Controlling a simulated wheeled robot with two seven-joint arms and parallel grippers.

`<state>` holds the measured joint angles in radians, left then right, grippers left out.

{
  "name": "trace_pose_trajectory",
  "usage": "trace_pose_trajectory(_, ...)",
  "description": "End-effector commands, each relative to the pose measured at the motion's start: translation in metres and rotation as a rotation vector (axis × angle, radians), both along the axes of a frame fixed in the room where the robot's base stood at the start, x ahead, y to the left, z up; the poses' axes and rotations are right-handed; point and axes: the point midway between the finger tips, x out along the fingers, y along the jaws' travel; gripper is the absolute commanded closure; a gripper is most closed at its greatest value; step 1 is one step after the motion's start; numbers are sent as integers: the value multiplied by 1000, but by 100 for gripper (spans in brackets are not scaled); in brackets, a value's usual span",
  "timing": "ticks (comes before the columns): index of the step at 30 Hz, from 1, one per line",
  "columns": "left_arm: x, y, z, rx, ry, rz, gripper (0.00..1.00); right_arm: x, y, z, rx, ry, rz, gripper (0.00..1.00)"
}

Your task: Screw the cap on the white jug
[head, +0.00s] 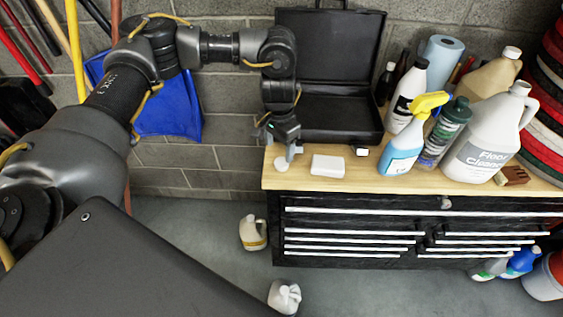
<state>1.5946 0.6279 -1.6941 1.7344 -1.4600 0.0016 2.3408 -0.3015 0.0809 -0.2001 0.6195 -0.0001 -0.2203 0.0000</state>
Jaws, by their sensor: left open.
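The white jug (488,135), labelled "Floor Cleaner", stands upright at the right of the wooden bench top, with no cap on its neck. A flat round white piece (281,164), which looks like a cap, lies near the bench's left edge. My left gripper (281,150) points down just above this piece, open, with nothing seen between its fingers. Whether a finger touches the piece is hard to tell. A small white piece (362,152) also lies on the bench; I cannot tell if it is a cap. My right gripper is not in view.
A white block (328,166) lies right of my left gripper. An open black case (335,115) stands behind. A spray bottle (403,145), a green bottle (446,130) and other bottles crowd beside the jug.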

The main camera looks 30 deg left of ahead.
Motion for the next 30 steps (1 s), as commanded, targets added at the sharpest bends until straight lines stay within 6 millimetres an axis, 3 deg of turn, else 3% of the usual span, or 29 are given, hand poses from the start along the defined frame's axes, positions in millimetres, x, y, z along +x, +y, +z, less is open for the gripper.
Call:
trace_pose_trajectory(12,0,0,-6,-1,1,1,34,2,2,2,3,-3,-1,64)
trace_pose_trajectory(19,3,-5,-32,2,3,1,34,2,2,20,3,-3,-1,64)
trace_pose_trajectory(24,3,-4,-52,2,3,1,34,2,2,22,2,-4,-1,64)
trace_pose_trajectory(30,4,-5,-56,0,0,0,34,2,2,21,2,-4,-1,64)
